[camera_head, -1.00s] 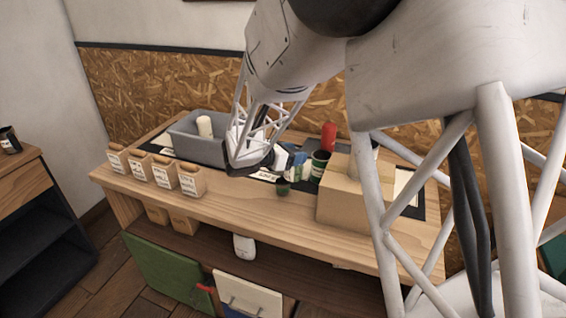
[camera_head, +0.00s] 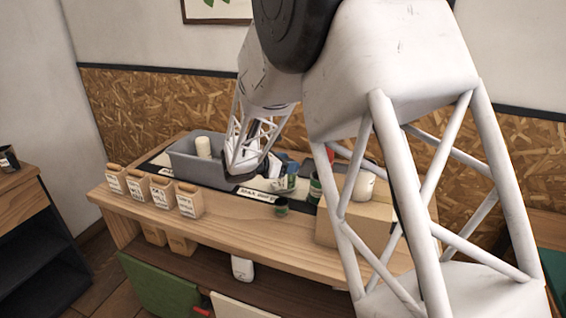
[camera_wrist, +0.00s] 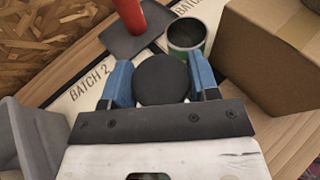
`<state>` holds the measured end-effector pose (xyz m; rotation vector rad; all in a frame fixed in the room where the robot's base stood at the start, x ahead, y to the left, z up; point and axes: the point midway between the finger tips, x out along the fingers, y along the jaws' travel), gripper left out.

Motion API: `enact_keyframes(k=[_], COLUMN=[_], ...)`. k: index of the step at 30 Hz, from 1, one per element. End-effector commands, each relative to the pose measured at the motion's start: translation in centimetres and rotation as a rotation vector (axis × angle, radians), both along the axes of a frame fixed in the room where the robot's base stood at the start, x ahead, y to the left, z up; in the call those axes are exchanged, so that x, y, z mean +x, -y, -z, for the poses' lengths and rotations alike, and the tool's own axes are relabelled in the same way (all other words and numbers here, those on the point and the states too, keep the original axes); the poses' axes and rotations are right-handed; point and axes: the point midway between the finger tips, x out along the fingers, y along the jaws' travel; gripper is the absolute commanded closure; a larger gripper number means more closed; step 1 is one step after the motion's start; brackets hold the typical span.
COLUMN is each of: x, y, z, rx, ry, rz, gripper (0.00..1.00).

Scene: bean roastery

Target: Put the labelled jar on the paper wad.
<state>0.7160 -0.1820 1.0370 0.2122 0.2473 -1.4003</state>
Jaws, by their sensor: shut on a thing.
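My gripper (camera_wrist: 161,85) is shut on a jar with a round dark lid (camera_wrist: 161,77), one blue finger on each side. In the head view the gripper (camera_head: 289,172) is over the middle of the bench, and a white and green patch, probably the jar's label (camera_head: 287,184), shows below the fingers. Most of the jar's side is hidden by its lid in the wrist view. I cannot tell whether it touches the bench. I cannot make out a paper wad in either current view.
An open green can (camera_wrist: 187,34) stands just beyond the held jar. A cardboard box (camera_wrist: 270,60) is to its right, with a white jar (camera_head: 365,186) on top. A red cylinder (camera_wrist: 128,14) stands behind.

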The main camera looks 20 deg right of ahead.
Motion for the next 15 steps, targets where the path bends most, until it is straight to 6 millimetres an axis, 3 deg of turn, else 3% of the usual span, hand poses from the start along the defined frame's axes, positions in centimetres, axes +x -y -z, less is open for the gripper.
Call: enact_keyframes(k=[15], x=[6.9], y=[1.8], z=[0.6], rx=[0.000], ry=[0.002], rz=[0.001], gripper=[0.75])
